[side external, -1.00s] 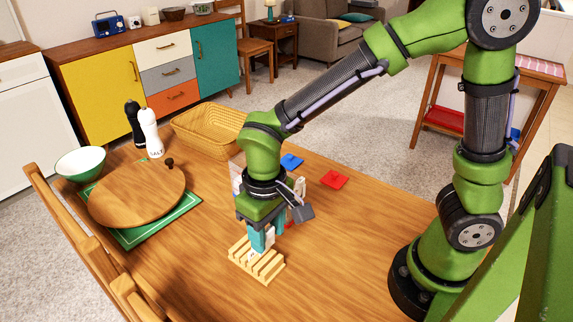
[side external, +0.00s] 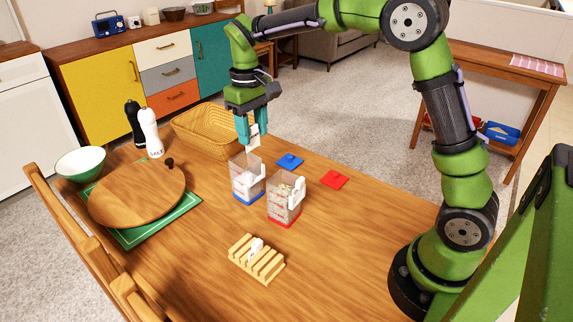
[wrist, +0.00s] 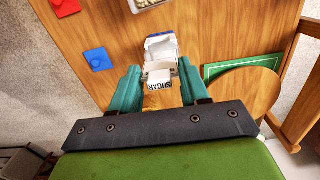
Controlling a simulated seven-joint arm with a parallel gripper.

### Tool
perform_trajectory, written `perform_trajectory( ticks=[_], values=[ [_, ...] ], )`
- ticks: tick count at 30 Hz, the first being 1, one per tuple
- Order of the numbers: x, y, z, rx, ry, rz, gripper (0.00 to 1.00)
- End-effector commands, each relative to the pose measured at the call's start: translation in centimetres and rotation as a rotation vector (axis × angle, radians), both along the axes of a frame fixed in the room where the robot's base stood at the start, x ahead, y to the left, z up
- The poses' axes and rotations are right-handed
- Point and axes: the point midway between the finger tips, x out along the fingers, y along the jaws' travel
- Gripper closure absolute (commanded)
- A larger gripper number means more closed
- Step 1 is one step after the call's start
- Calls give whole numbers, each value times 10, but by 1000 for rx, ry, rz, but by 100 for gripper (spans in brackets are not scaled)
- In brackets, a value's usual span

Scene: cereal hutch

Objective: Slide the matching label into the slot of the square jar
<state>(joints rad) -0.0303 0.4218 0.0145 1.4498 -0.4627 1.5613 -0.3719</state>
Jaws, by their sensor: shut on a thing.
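My gripper (side external: 248,140) is shut on a white label (side external: 253,138), held upright in the air above the blue-based jar. In the wrist view the label (wrist: 158,84) reads SUGAR, between the teal fingers (wrist: 158,92). The clear square jar with a blue base (side external: 247,180) holds white contents and stands just below the gripper; it also shows behind the label in the wrist view (wrist: 160,45). A clear square jar with a red base (side external: 285,204) holds pale bits and has a white piece on its side. The wooden rack (side external: 256,259) holds another white label (side external: 256,246).
A blue lid (side external: 290,160) and a red lid (side external: 334,179) lie behind the jars. A yellow basket (side external: 205,132) stands at the back left. A round wooden board (side external: 135,195), salt shaker (side external: 150,133) and bowl (side external: 80,163) are at left.

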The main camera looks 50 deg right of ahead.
Motion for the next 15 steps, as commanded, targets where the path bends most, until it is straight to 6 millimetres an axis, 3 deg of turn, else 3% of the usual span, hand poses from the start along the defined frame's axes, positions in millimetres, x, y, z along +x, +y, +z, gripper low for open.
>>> perform_trajectory(
  ticks=[15],
  values=[
    [0, 0, -42, 0, 2, 1, 83]
  ],
)
